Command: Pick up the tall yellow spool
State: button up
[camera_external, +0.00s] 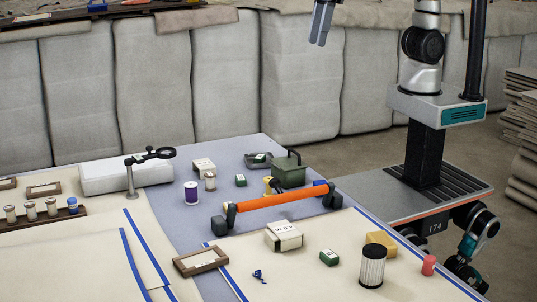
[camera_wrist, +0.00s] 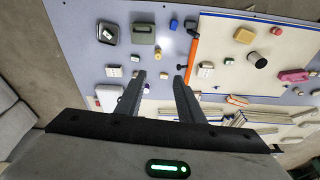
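A small yellow object (camera_external: 269,184), which looks like the yellow spool, stands on the grey-blue table behind the orange bar, beside the green box. Its lower part is hidden by the bar in the external view. It also shows in the wrist view (camera_wrist: 158,52), from above, a little beyond my fingertips. My gripper (camera_wrist: 158,76) is open and empty, high above the table. In the external view, my gripper (camera_external: 319,40) shows at the top edge, well above the table's back edge and partly cut off.
The orange bar (camera_external: 280,201) with black ends and the green box (camera_external: 289,173) stand close to the yellow object. A purple spool (camera_external: 191,193), a small green box (camera_external: 240,180) and white box (camera_external: 204,167) are left of it. A yellow block (camera_external: 382,240) lies front right.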

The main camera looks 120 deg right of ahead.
jog(key=w+f+g+b, duration=0.2)
jog(key=w+f+b, duration=0.1)
jog(key=w+f, duration=0.55)
jog(key=m+g+b, duration=0.1)
jog(key=g+b, duration=0.1)
jog(key=b, duration=0.2)
send_near(268, 179)
jog(key=f+b, duration=0.1)
jog(key=f, duration=0.1)
jog(key=s+f+b, duration=0.1)
jog(key=f, duration=0.2)
jog(key=shift+s+d+f, duration=0.15)
jog(key=shift+d, duration=0.05)
jog(key=shift+s+a+f+b, duration=0.1)
jog(key=shift+f+b, duration=0.45)
jog(key=shift+f, duration=2.55)
jog(key=c, duration=0.8)
jog(key=shift+r, duration=0.1)
